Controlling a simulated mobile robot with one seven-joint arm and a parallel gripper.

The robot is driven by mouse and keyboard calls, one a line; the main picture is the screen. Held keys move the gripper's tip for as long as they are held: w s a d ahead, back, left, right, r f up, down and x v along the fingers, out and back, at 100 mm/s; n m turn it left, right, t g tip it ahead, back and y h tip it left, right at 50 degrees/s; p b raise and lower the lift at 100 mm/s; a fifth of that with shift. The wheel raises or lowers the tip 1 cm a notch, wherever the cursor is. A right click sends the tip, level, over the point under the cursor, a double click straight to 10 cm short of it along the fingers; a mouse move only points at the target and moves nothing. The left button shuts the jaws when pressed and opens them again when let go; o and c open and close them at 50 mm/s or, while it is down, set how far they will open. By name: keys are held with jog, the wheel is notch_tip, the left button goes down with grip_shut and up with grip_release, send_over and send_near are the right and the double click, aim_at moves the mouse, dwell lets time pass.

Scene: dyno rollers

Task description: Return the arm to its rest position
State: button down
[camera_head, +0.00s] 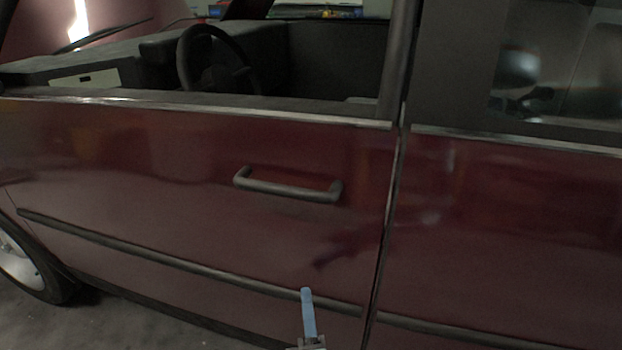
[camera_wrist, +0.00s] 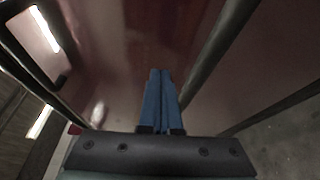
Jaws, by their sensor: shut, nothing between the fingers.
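My gripper (camera_head: 307,292) shows at the bottom of the head view, in front of the lower part of a dark red car door (camera_head: 200,215). In the wrist view, its two blue fingers (camera_wrist: 160,75) are together with nothing between them. The fingers look apart from the door, though the exact gap is hard to tell. Most of my arm is outside the head view.
The door has a dark bar handle (camera_head: 288,190) above my gripper and a dark trim strip (camera_head: 180,262) near my fingertips. The front window is open, with a steering wheel (camera_head: 218,62) inside. A front wheel (camera_head: 22,262) stands at the left.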

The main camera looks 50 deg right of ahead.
jog(key=s+d, duration=0.1)
jog(key=s, duration=0.8)
jog(key=shift+s+d+b, duration=0.15)
jog(key=shift+s+b, duration=0.15)
